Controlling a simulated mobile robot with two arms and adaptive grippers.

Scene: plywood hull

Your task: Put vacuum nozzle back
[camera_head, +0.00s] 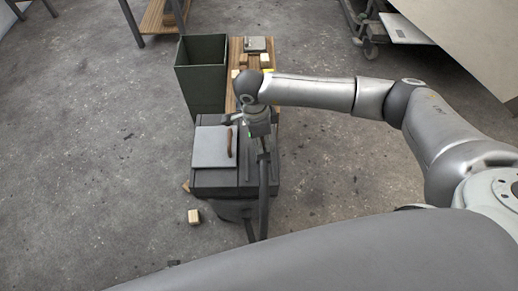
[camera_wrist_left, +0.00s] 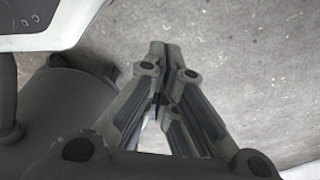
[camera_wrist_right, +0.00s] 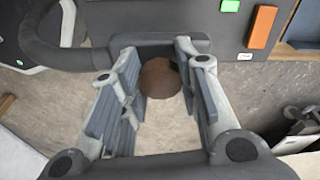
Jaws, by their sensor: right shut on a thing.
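The vacuum (camera_head: 238,180) is a dark grey box on the floor with a light grey lid and a brown handle. My right gripper (camera_head: 261,148) is over its right side. A dark tube, which I take as the vacuum nozzle (camera_head: 263,198), runs down from the gripper past the box's front edge. In the right wrist view the fingers (camera_wrist_right: 158,52) are apart, with a dark grey bar across their tips; a brown round thing shows between them. My left gripper (camera_wrist_left: 160,48) has its fingers together, empty, above the floor, and is outside the head view.
A green open bin (camera_head: 201,75) stands behind the vacuum. A wooden bench (camera_head: 236,48) with small blocks is beside it. A loose wood block (camera_head: 194,217) lies on the floor at front left. Orange (camera_wrist_right: 262,27) and green buttons show on a dark panel. Floor at left is clear.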

